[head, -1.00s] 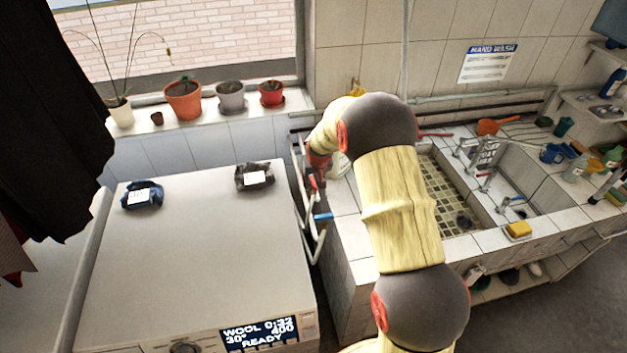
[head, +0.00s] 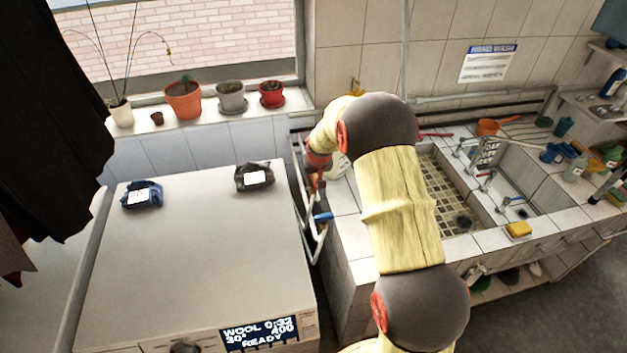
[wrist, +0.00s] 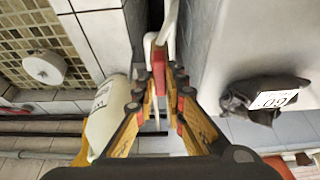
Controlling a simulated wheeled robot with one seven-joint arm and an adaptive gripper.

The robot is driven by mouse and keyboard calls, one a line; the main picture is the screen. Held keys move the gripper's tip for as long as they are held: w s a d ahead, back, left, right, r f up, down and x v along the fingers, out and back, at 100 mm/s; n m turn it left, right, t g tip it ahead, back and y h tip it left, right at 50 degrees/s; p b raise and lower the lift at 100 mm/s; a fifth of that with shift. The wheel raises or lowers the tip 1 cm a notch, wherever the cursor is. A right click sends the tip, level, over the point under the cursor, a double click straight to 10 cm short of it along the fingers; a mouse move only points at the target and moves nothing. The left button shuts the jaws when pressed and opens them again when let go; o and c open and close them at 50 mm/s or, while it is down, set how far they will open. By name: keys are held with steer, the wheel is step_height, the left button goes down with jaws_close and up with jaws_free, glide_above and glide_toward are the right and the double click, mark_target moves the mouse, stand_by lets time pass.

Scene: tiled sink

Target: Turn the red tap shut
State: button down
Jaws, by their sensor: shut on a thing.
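The red tap (wrist: 158,62) is on white pipework in the narrow gap between the white washing machine and the tiled sink unit. In the wrist view its red handle shows between my fingertips. My gripper (wrist: 160,80) is shut on it, with one orange finger on each side. In the head view my gripper (head: 315,178) points down into the gap, and my arm and wrist hide part of it. How far the handle is turned is hard to tell. A blue tap (head: 323,217) sits nearer on the same pipework.
The washing machine top (head: 200,260) is left of the gap, with a dark packet (head: 254,177) near its edge. A white bottle (wrist: 105,115) stands close beside my left finger on the sink side (head: 365,240). Potted plants line the window sill.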

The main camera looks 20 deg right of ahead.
steer(key=m+b, duration=0.1)
steer(key=b, duration=0.1)
steer(key=m+h+b, duration=0.1)
steer(key=b, duration=0.1)
steer(key=m+b, duration=0.2)
steer(key=shift+w+a+f+g+h, duration=0.15)
steer(key=shift+f+g+h, duration=0.15)
steer(key=m+g+h+b, duration=0.1)
steer(key=m+b, duration=0.3)
steer(key=b, duration=0.1)
steer(key=shift+r+m, duration=0.1)
steer(key=shift+m, duration=0.3)
steer(key=m+g+b, duration=0.1)
steer(key=m, duration=0.1)
steer(key=m+g+h+b, duration=0.1)
steer(key=m, duration=0.1)
steer(key=shift+w+a+r+m, duration=0.1)
steer(key=shift+w+r+m, duration=0.05)
steer(key=shift+m, duration=0.15)
steer(key=shift+w+r+m+g+p, duration=0.1)
steer(key=shift+m+g+p, duration=0.55)
steer(key=shift+m, duration=1.55)
steer(key=shift+g, duration=0.25)
steer(key=c, duration=1.8)
jaws_free()
steer(key=shift+c, duration=0.2)
